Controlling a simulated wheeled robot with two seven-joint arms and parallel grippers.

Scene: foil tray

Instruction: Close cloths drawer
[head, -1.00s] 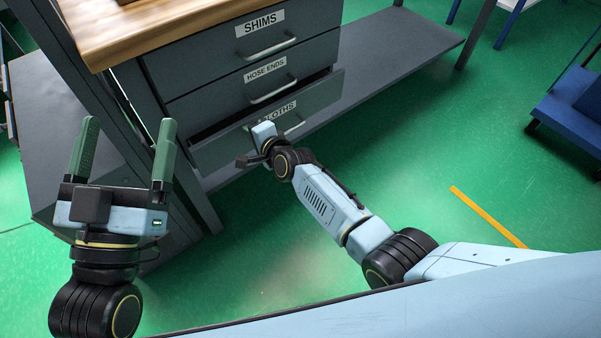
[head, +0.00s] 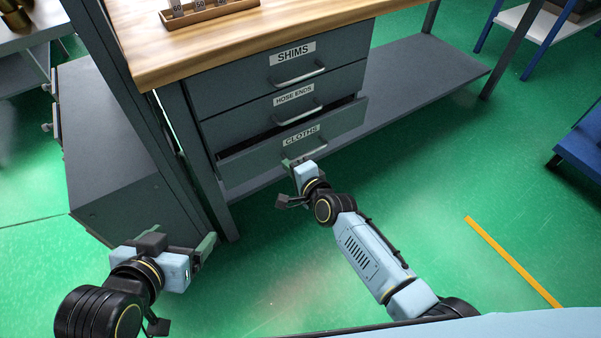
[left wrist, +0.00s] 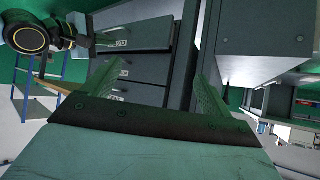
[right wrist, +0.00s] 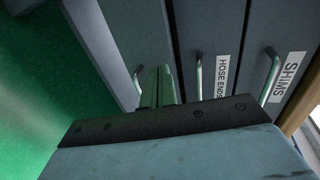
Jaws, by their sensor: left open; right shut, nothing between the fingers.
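The cloths drawer (head: 336,123) is the lowest of three in the grey cabinet and stands partly open, with a dark gap above its front. Its front also shows in the right wrist view (right wrist: 136,35), with its handle (right wrist: 138,82). My right gripper (head: 293,164) is shut and empty at the drawer front, close to the handle; its fingers (right wrist: 160,85) appear beside the handle, and I cannot tell whether they touch. My left gripper (head: 180,238) is open and empty, low at the left, apart from the drawer. Its spread fingers (left wrist: 152,85) show in the left wrist view.
The shims drawer (head: 340,68) and hose ends drawer (head: 335,97) above look shut. A wooden worktop (head: 180,50) carries a small rack (head: 208,10). A cabinet leg stands between my left gripper and the drawers.

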